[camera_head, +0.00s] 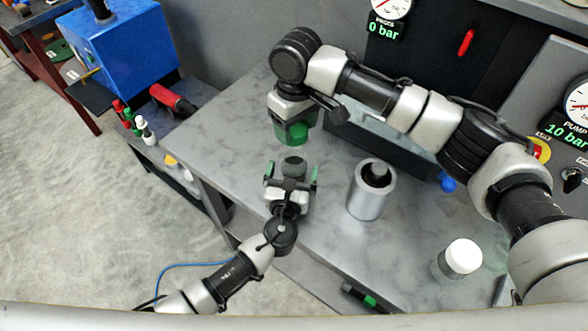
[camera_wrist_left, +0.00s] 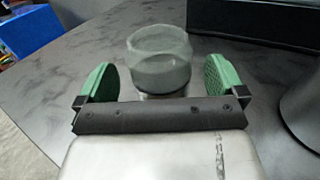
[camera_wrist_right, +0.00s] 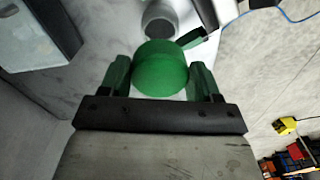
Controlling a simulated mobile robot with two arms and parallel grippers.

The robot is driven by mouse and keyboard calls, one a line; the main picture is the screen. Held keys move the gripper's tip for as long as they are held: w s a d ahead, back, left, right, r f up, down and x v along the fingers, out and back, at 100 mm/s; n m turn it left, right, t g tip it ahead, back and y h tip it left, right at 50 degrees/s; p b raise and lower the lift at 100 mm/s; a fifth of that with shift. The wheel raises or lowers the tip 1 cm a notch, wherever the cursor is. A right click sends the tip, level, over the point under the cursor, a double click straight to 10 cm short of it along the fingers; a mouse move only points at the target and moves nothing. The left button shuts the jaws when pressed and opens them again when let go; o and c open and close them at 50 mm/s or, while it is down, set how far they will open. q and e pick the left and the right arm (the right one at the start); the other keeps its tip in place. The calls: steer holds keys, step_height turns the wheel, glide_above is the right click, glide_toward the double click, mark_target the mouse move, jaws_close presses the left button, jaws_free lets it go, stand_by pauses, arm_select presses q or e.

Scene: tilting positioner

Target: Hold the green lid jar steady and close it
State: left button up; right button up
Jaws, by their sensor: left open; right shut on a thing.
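The open glass jar (camera_head: 293,163) stands upright on the grey table; it also shows in the left wrist view (camera_wrist_left: 160,62). My left gripper (camera_head: 290,180) is open, with its green-padded fingers (camera_wrist_left: 158,88) on either side of the jar and visible gaps to it. My right gripper (camera_head: 291,128) is shut on the green lid (camera_head: 293,135), behind the jar in the head view. In the right wrist view the lid (camera_wrist_right: 160,72) sits between the fingers (camera_wrist_right: 160,80), apart from the jar (camera_wrist_right: 160,20) beyond it. The lid hides part of the jar there.
A metal cylinder (camera_head: 367,198) with a dark piece inside stands right of the jar. A white-lidded jar (camera_head: 461,258) stands farther right. A dark box (camera_head: 385,145) lies at the back under my right arm. The table (camera_head: 215,130) is clear left of the jar.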

arm_select(q)
steer(key=shift+w+d, duration=0.15)
steer(key=shift+w, duration=0.6)
steer(key=shift+c, duration=0.2)
steer(key=c, duration=1.3)
steer(key=shift+c, duration=0.2)
arm_select(e)
glide_above(296, 158)
steer(key=shift+f, duration=2.5)
steer(key=shift+f, duration=0.9)
steer(key=shift+f, duration=0.5)
